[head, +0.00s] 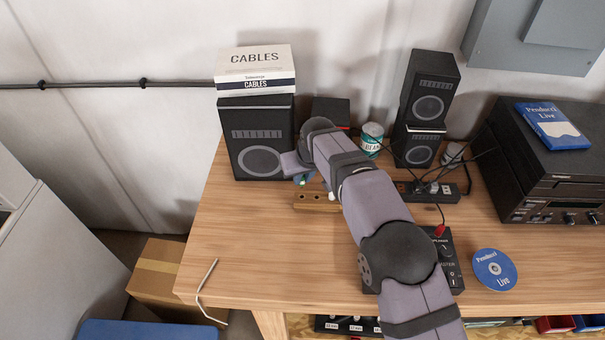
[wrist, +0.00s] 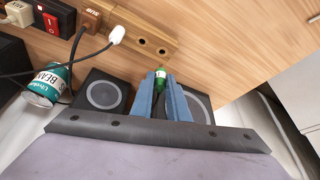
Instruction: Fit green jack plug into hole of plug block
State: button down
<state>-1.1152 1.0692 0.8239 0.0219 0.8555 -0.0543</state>
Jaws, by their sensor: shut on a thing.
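The green jack plug (wrist: 160,74) is between the blue fingers of my gripper (wrist: 161,84), which is shut on it. Its tip points toward the plug block (wrist: 172,54) and looks apart from it in the wrist view. The wooden plug block shows two dark open holes, with a white plug (wrist: 117,35) beside them at one end. In the head view the block (head: 308,204) lies partly behind my arm, and my gripper (head: 301,181) is just behind its left end. The plug is small and mostly hidden there.
A black speaker (head: 262,138) with a CABLES box (head: 256,70) on top stands close behind my gripper. A teal can (head: 371,139), a power strip (head: 442,192) with cables and a black mixer (head: 446,262) are to the right.

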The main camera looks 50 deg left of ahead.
jog(key=shift+f+b, duration=0.7)
jog(key=shift+f, duration=0.8)
jog(key=shift+f+b, duration=0.85)
jog(key=shift+f, duration=0.7)
dwell(0.9)
jog(key=c, duration=1.6)
grip_release()
jog(key=shift+c, duration=0.2)
jog(key=shift+r, duration=0.15)
jog(key=b+v, duration=0.3)
jog(key=v, duration=0.4)
jog(key=shift+d, duration=0.1)
